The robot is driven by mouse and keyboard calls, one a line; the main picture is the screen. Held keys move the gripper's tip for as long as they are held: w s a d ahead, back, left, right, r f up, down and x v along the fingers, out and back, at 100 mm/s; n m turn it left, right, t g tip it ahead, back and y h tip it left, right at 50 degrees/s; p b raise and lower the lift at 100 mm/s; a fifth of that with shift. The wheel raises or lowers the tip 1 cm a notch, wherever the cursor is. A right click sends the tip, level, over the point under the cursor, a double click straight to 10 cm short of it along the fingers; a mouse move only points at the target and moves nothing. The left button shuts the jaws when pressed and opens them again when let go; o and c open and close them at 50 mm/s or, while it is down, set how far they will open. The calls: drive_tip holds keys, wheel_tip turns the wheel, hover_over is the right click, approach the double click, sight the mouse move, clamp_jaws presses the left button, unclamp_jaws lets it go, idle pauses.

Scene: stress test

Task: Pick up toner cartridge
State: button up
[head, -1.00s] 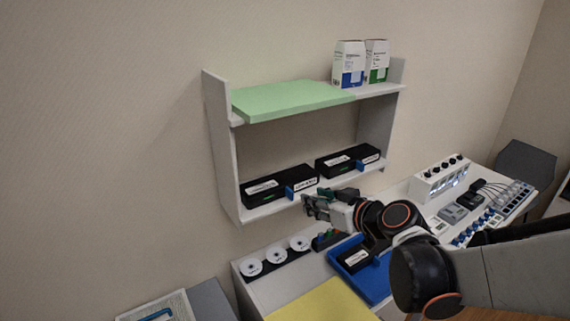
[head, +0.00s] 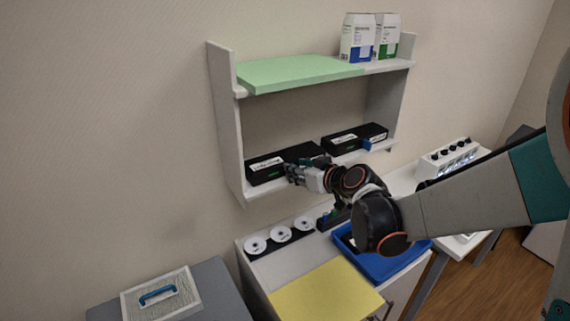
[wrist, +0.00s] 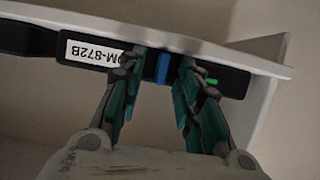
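A black toner cartridge (head: 265,169) with a white label lies on the lower shelf at the left. In the wrist view the cartridge (wrist: 40,40) shows a label reading about "OM-872B" and a blue tab (wrist: 163,68). My gripper (head: 291,170) is at the cartridge's front face and hides its right part in the head view. In the wrist view my gripper (wrist: 164,66) is open, one finger on each side of the blue tab, with gaps between. A second black cartridge (head: 372,133) with a blue tab lies to the right on the same shelf.
The shelf unit (head: 222,110) has side walls and an upper board with a green sheet (head: 300,72) and two boxes (head: 357,38). Below stand a blue tray (head: 395,265), white discs (head: 279,234) and a yellow sheet (head: 325,294).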

clamp_jaws()
